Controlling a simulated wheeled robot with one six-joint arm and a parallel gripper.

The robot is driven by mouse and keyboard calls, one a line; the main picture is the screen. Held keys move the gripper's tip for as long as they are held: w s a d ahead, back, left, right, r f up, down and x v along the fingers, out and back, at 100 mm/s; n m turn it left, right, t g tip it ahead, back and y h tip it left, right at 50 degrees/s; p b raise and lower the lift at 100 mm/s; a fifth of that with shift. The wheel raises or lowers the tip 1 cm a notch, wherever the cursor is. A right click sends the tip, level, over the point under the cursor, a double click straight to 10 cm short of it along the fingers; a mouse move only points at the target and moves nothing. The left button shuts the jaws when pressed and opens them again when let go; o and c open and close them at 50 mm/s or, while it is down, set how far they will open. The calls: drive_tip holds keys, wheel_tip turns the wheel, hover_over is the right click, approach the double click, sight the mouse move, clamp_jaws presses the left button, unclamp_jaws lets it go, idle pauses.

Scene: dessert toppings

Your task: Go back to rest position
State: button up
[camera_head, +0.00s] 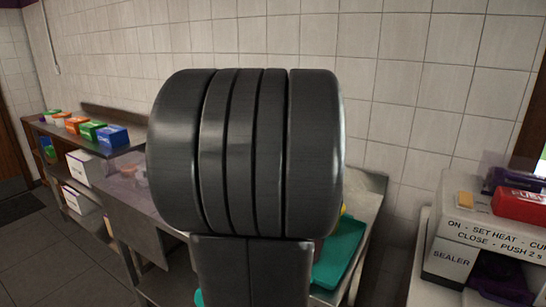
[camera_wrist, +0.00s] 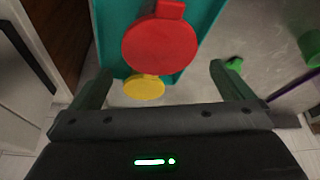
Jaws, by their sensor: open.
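My gripper (camera_wrist: 161,72) shows in the wrist view with its two dark fingers spread wide apart and nothing held between them. Beyond the fingers lie a red round piece with a tab (camera_wrist: 160,44) and a smaller yellow round piece (camera_wrist: 144,87), by a teal tray (camera_wrist: 107,32). In the head view my own dark arm fills the middle and hides the gripper and much of the counter. The teal tray (camera_head: 341,251) shows partly at its right.
A steel counter (camera_head: 372,184) runs along the tiled wall. Coloured boxes, including a blue one (camera_head: 112,136), stand on a shelf at left. A sealer (camera_head: 452,260) with a red box (camera_head: 520,205) stands at right. A green item (camera_wrist: 311,47) shows in the wrist view.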

drive_tip(key=x, duration=1)
drive_tip(key=shift+s, duration=0.1)
drive_tip(key=shift+a+r, duration=0.1)
drive_tip(key=shift+r, duration=1.65)
